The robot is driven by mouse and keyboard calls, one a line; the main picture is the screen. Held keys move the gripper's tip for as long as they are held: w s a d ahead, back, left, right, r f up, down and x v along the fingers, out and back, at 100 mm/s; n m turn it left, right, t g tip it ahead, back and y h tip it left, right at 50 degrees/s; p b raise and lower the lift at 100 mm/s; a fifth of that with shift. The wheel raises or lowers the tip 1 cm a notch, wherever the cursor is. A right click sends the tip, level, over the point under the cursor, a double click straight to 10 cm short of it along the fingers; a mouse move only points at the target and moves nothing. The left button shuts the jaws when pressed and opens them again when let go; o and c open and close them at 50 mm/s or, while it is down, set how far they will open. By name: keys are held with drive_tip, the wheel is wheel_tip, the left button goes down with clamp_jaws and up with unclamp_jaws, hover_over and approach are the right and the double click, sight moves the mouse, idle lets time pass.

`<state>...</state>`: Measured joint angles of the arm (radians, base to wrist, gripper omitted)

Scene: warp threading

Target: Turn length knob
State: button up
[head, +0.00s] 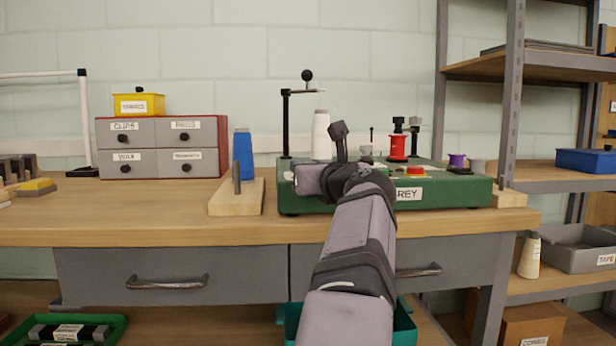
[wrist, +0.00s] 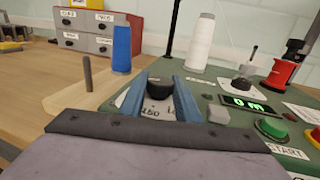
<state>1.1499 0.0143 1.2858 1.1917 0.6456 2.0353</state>
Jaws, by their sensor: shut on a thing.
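The length knob is a black knob (wrist: 160,88) on a white dial marked with numbers, on top of the green machine (head: 460,190). In the wrist view my gripper (wrist: 157,92) has its two blue fingers on either side of the knob, shut on it. A green display (wrist: 245,104) right of the knob reads 0 m. In the head view my own arm hides the knob and the fingertips.
A green button (wrist: 272,128) and a red button (wrist: 315,134) lie right of the knob. A white cone (head: 321,136), a red spool (head: 397,147) and a black post stand on the machine. A wooden block with a peg (head: 237,190) and a blue cone (head: 243,155) are left.

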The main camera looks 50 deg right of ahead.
drive_tip(key=shift+d+f+n+t+y+p, duration=0.1)
drive_tip(key=shift+f+n+t+y+p, duration=0.15)
drive_tip(key=shift+y, duration=0.2)
drive_tip(key=shift+d+n+t+y+p, duration=0.1)
drive_tip(key=shift+n+t+y, duration=0.05)
drive_tip(key=shift+n+y, duration=0.25)
drive_tip(key=shift+a+n+y, duration=0.15)
drive_tip(key=shift+n+y, duration=0.1)
drive_tip(key=shift+y, duration=0.2)
drive_tip(key=o, duration=1)
drive_tip(key=shift+r+t, duration=0.1)
drive_tip(key=shift+t, duration=0.2)
drive_tip(key=shift+o, duration=0.2)
drive_tip(key=shift+p+v, duration=0.5)
drive_tip(key=shift+v, duration=3.2)
